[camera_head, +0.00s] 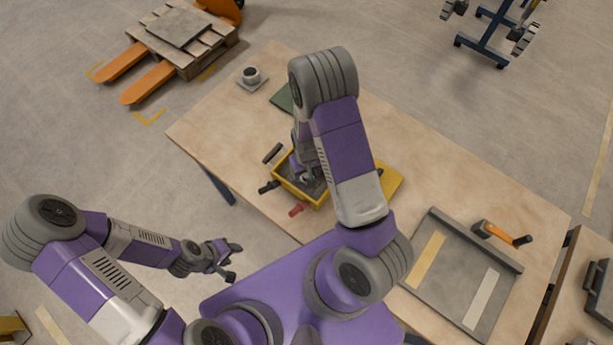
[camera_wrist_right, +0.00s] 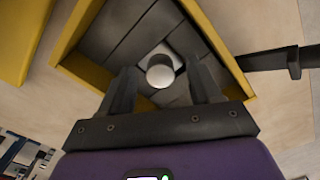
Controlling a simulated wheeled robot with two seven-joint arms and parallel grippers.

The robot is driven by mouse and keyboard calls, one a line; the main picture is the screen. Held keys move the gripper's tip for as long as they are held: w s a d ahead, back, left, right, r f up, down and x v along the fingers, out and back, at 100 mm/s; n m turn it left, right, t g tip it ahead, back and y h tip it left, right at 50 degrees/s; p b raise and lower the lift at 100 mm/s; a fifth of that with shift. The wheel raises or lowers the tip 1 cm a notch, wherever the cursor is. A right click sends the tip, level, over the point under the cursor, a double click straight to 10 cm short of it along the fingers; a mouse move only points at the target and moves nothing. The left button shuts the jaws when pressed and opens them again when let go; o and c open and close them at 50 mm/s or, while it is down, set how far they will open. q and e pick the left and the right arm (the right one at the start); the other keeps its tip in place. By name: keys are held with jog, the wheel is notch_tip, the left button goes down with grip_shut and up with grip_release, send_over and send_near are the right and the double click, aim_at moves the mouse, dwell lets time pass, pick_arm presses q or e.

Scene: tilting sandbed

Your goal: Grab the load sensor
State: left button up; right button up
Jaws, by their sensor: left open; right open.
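A round silver cylinder on a light square plate (camera_wrist_right: 160,70), which I take to be the load sensor, stands on the dark grey bed inside the yellow-walled box (camera_wrist_right: 225,45). My right gripper (camera_wrist_right: 162,88) is open, with one finger on either side of the cylinder's near part in the wrist view; contact cannot be told. In the head view the same yellow box (camera_head: 316,204) is on the wooden table, and my right arm hides much of it and the cylinder. My left gripper (camera_head: 235,262) is open and empty, off the table's near left edge.
A small round item on a grey plate (camera_head: 251,76) stands at the table's far left. A red handle (camera_head: 298,209) and black handles (camera_head: 269,187) are beside the box. A grey tray (camera_head: 437,300) and an orange-handled tool (camera_head: 497,232) lie at the right.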

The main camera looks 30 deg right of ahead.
grip_shut()
dwell(0.3)
